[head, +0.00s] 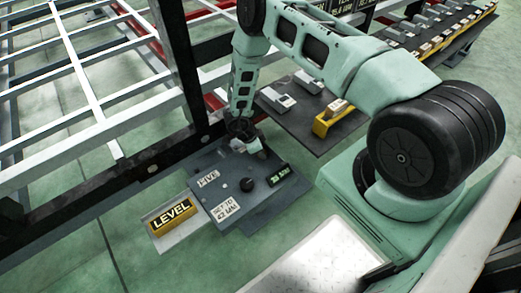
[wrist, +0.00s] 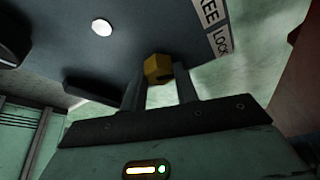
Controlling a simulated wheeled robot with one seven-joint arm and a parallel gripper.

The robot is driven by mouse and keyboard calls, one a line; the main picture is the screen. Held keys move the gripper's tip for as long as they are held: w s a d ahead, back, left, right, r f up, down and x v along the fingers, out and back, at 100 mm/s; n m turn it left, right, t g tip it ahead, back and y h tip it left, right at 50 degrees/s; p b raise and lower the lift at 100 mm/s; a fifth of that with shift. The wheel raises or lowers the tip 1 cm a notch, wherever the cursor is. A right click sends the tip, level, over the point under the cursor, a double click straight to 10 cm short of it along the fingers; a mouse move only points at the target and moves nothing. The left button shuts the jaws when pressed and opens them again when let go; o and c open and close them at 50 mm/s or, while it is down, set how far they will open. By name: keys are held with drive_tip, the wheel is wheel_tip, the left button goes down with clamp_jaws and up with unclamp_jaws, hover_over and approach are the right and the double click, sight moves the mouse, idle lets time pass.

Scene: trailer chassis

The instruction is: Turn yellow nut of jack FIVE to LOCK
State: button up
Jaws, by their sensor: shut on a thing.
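The nut's lower part is partly hidden. A white strip beside it reads LOCK (wrist: 222,41), with a partly cropped word ending in "REE" above. The nut is hidden behind my gripper in the head view.
A dark chassis beam (head: 150,163) runs close behind. Another panel (head: 310,130) stands at right.

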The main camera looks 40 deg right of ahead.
drive_tip(key=o, duration=1)
wheel_tip(320, 180, up, 10)
drive_tip(key=p, duration=0.3)
